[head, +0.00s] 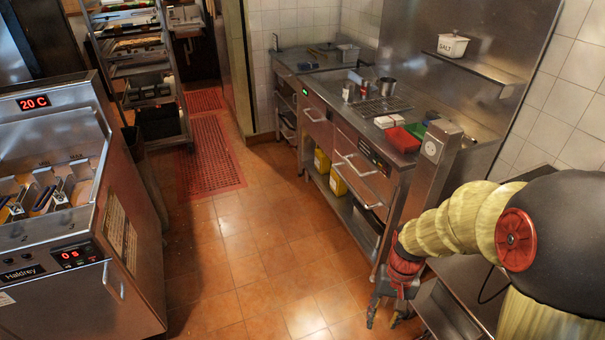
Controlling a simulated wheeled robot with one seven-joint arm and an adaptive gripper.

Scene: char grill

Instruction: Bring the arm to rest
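My arm reaches in from the lower right of the head view, with pale yellow segments and a red wrist. My gripper (384,319) hangs below the wrist, pointing down over the floor beside the front of the counter. Its two dark fingers are spread apart, and nothing shows between them. It is apart from the objects on the counter. The fingertips are small in the picture, and the right one is close to a steel unit.
A steel counter (330,125) carries a red tray (403,140), cups and a grate. A salt container (452,46) sits on the wall shelf. A fryer (60,220) stands at left, a tray rack (140,70) behind. The tiled floor (260,250) between is clear.

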